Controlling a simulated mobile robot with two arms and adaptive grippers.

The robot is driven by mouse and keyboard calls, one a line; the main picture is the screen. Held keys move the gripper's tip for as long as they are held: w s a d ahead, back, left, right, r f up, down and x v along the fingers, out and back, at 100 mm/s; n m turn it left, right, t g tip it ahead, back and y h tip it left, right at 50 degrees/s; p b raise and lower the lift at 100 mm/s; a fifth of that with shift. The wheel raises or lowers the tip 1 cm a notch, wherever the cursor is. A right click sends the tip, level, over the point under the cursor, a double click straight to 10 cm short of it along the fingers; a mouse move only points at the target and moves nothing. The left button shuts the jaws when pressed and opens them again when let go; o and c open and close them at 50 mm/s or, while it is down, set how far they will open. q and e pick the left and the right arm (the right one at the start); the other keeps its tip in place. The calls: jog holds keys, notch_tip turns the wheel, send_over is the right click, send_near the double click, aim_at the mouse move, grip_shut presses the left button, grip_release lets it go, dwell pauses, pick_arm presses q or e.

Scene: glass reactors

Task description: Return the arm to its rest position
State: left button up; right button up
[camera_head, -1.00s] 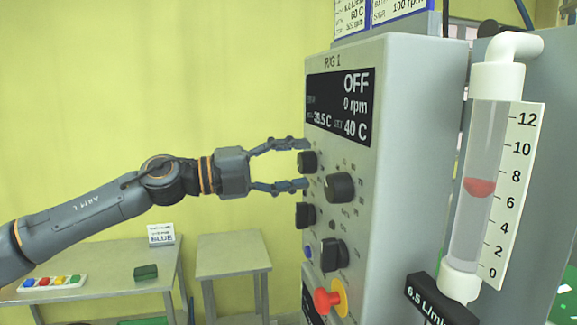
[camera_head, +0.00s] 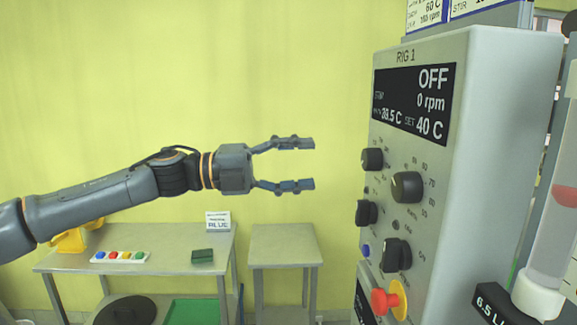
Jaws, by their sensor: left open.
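My left arm (camera_head: 110,190) comes in from the left, held nearly level. My left gripper (camera_head: 308,164) is open and empty, its fingers pointing right. It hangs in free air to the left of the RIG 1 control panel (camera_head: 385,260), with a clear gap to the knobs. The panel's display (camera_head: 413,103) reads OFF, 0 rpm and SET 40 C. Black knobs (camera_head: 407,186) and a red knob on a yellow base (camera_head: 397,300) sit below the display. My right gripper is not in view.
A grey table (camera_head: 130,262) at the lower left holds a row of coloured buttons (camera_head: 120,257), a dark green block (camera_head: 202,256) and a BLUE sign (camera_head: 218,221). A smaller bare table (camera_head: 283,244) stands beside it. A flow meter tube (camera_head: 555,235) is at the right edge.

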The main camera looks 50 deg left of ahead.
pick_arm(q)
jog(key=shift+v, duration=0.9)
